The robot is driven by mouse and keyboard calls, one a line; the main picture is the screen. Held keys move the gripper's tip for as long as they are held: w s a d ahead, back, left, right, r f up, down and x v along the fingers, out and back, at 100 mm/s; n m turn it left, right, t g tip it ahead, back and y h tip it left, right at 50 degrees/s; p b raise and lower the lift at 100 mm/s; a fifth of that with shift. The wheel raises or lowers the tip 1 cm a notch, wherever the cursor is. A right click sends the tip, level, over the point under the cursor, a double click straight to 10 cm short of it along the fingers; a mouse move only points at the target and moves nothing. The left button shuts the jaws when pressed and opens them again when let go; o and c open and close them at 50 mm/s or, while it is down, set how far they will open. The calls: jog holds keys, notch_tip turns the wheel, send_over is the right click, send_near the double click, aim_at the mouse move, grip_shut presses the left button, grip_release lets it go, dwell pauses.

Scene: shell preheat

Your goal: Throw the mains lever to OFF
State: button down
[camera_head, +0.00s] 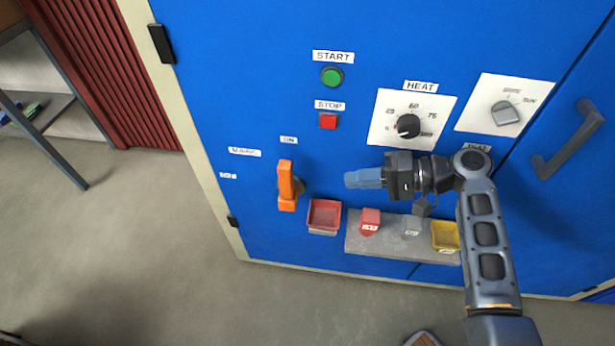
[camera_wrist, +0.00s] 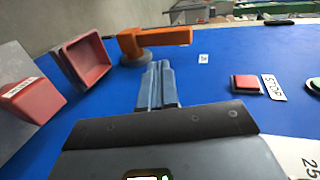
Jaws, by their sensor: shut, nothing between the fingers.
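The orange mains lever (camera_head: 286,186) is on the blue cabinet front, standing upright in the head view. Its upper end is just below the ON label (camera_head: 289,140). In the wrist view the lever (camera_wrist: 160,37) lies across the top, its long arm pointing right toward a small white label (camera_wrist: 203,58). My gripper (camera_head: 350,179) is to the right of the lever, shut and empty, pointing at it with a gap between. In the wrist view the shut fingertips (camera_wrist: 160,68) are just short of the lever's hub. A small white label (camera_head: 228,176) left of the lever is too small to read.
A red bin (camera_head: 324,216) hangs below right of the lever. The red STOP button (camera_head: 328,121) and the HEAT dial (camera_head: 409,126) are above.

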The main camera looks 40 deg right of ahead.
aim_at(292, 180)
jog(key=x, duration=0.7)
jog(key=r+p+x, duration=0.1)
jog(key=x, duration=0.2)
jog(key=shift+w+a+f, duration=0.15)
jog(key=shift+w+a, duration=0.15)
jog(key=shift+w, duration=0.05)
jog(key=shift+a, duration=0.1)
